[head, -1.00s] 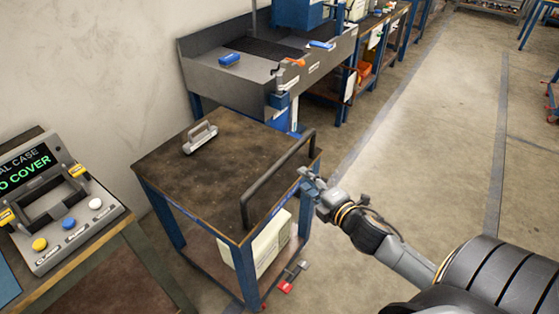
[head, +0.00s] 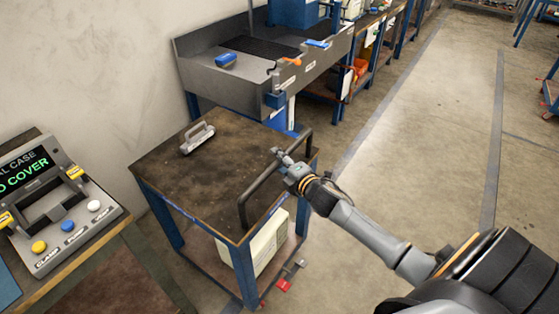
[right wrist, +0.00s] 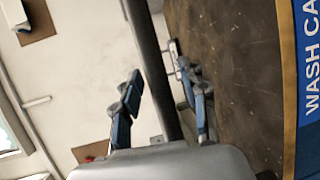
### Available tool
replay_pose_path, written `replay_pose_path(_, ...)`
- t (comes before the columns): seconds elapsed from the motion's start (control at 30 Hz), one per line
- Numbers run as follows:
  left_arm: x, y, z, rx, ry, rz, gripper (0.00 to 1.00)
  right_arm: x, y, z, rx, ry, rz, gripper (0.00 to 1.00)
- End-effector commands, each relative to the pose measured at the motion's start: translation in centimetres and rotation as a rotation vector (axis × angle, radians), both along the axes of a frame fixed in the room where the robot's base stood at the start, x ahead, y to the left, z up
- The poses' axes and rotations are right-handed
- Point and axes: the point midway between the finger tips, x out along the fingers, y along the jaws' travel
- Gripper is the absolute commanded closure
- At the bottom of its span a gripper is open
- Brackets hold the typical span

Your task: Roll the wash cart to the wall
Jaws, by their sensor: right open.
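The wash cart (head: 205,180) has a dark worn top, blue legs and a lower shelf. A dark tubular handle (head: 257,187) rises along its right edge. In the right wrist view the cart's blue label (right wrist: 308,75) partly reads "WASH CA". My right gripper (head: 283,158) is at the handle's upper bar. In the right wrist view the gripper (right wrist: 160,105) is open, with the handle bar (right wrist: 148,50) running between its blue-padded fingers. I cannot tell whether either finger touches the bar. My left gripper is not in view.
A grey metal handled piece (head: 197,138) sits on the cart top, and a pale box (head: 258,246) is below. A control panel (head: 62,215) stands on a bench at left. A sink bench (head: 235,82) and the wall (head: 85,65) lie behind. Floor (head: 405,165) at right is clear.

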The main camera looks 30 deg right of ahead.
Motion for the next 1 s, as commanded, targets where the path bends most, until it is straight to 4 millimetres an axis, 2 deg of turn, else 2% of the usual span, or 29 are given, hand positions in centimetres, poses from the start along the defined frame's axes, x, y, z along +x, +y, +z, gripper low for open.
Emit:
replay_pose_path(0.2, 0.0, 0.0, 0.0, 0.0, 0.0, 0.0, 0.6, 0.0, 0.0, 0.0, 0.0, 0.0, 0.0, 0.59)
replay_pose_path(0.4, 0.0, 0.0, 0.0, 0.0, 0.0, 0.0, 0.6, 0.0, 0.0, 0.0, 0.0, 0.0, 0.0, 1.0)
replay_pose_path(0.77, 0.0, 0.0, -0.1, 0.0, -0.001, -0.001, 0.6, 0.2, 0.1, 0.0, 0.0, 0.0, 0.0, 1.0)
replay_pose_path(1.0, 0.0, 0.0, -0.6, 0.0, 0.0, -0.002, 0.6, 2.4, 1.0, 0.1, 0.001, -0.006, 0.002, 1.0)
